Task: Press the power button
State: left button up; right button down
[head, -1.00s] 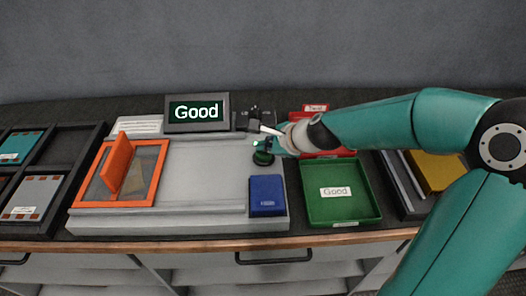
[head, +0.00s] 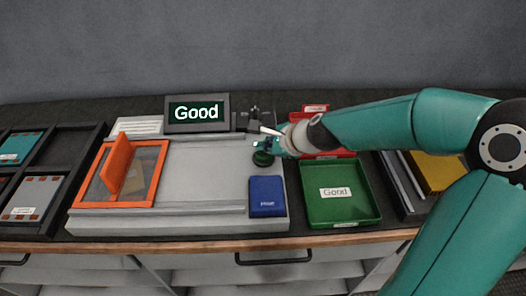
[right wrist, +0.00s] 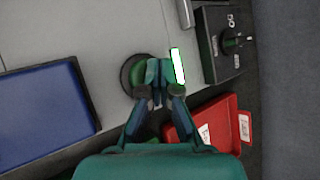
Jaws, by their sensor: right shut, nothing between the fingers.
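A round green button (head: 263,158) on a dark base sits at the right side of the grey test station (head: 205,175). In the right wrist view the button (right wrist: 133,76) is partly hidden by my fingers. My right gripper (head: 269,144) is shut and empty, with its fingertips over the button's right part. The right wrist view also shows the gripper (right wrist: 158,72), but I cannot tell whether it touches the button. My left gripper is not in view.
A display (head: 196,113) reads "Good". A black box with a knob (right wrist: 228,42) stands behind the button. A green tray (head: 341,208) and a red tray (right wrist: 214,123) are at the right. An orange frame with a raised flap (head: 122,165) is at the left.

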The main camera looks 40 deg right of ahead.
jog(key=shift+f+b, duration=0.3)
jog(key=shift+f, duration=0.1)
dwell(0.3)
jog(key=shift+r+p, duration=0.45)
jog(key=shift+p, duration=0.05)
notch_tip(320, 180, up, 6)
jog(key=p, duration=0.6)
dwell(0.5)
